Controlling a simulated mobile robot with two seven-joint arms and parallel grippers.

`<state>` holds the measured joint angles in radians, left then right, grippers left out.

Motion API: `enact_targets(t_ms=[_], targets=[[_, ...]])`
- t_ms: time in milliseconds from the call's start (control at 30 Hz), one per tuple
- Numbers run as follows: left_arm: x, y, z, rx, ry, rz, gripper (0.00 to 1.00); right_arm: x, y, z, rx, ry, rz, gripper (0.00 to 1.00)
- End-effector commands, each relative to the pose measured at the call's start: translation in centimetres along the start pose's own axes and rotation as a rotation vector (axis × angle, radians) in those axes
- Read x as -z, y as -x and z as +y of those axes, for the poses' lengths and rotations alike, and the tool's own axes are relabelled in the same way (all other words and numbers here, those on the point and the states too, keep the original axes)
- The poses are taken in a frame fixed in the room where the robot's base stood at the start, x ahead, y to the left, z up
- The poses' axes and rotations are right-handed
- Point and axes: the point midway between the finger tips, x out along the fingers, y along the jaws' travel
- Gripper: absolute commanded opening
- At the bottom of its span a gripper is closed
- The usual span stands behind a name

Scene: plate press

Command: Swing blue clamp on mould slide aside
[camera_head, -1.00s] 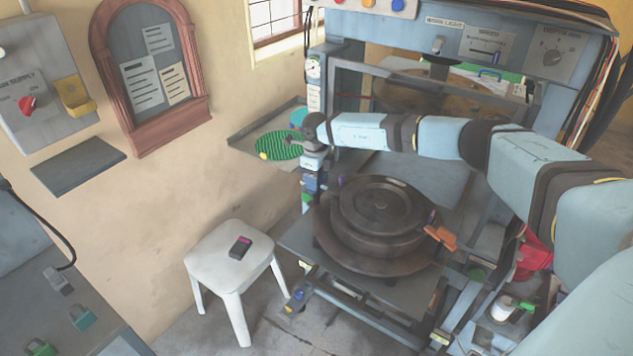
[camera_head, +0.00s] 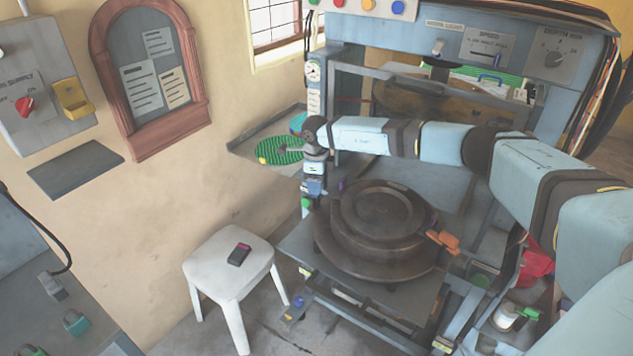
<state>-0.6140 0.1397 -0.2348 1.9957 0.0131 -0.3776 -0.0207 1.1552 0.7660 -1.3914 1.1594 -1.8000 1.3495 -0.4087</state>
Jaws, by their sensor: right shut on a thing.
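The round dark mould (camera_head: 383,212) lies on the grey mould slide (camera_head: 300,243) of the press. My right arm reaches across from the right, and its gripper (camera_head: 313,190) points down at the left edge of the mould. It is shut on the blue clamp (camera_head: 314,186), which is small here and largely hidden by the fingers. A purple pin (camera_head: 341,184) stands just right of it. An orange clamp (camera_head: 443,240) sits at the mould's right side. My left gripper is out of view.
A white stool (camera_head: 228,265) with a dark, pink-marked object (camera_head: 239,254) stands left of the slide. A tray with a green round mat (camera_head: 279,151) is behind my gripper. The press frame (camera_head: 480,45) rises at the back. Floor between stool and slide is narrow.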

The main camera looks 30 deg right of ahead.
Motion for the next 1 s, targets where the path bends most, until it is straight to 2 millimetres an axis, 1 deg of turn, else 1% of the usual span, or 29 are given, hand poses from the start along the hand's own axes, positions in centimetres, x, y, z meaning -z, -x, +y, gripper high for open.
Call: enact_targets(t_ms=[67,100,167,200,467,567,667,733,1000], targets=[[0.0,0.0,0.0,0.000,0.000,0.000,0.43,-0.1,0.1,0.0,0.001,0.002,-0.002,0.28],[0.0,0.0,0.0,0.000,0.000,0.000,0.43,-0.1,0.1,0.0,0.001,0.002,-0.002,0.59],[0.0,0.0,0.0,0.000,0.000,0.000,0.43,-0.1,0.1,0.0,0.001,0.001,-0.001,0.72],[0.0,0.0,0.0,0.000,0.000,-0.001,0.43,-0.1,0.1,0.0,0.001,0.001,-0.001,0.77],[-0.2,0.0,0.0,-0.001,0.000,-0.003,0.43,0.0,0.1,0.0,0.000,0.000,0.000,0.77],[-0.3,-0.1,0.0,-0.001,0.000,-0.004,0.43,0.0,0.7,-0.1,0.001,0.000,-0.001,0.77],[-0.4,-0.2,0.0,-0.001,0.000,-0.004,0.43,0.0,2.1,-0.1,0.002,0.000,-0.003,0.77],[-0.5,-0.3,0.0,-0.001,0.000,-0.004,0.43,0.0,3.5,-0.1,0.003,0.000,-0.002,0.77],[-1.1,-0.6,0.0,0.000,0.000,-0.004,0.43,-0.1,9.7,-0.1,0.003,0.000,-0.003,0.77]])
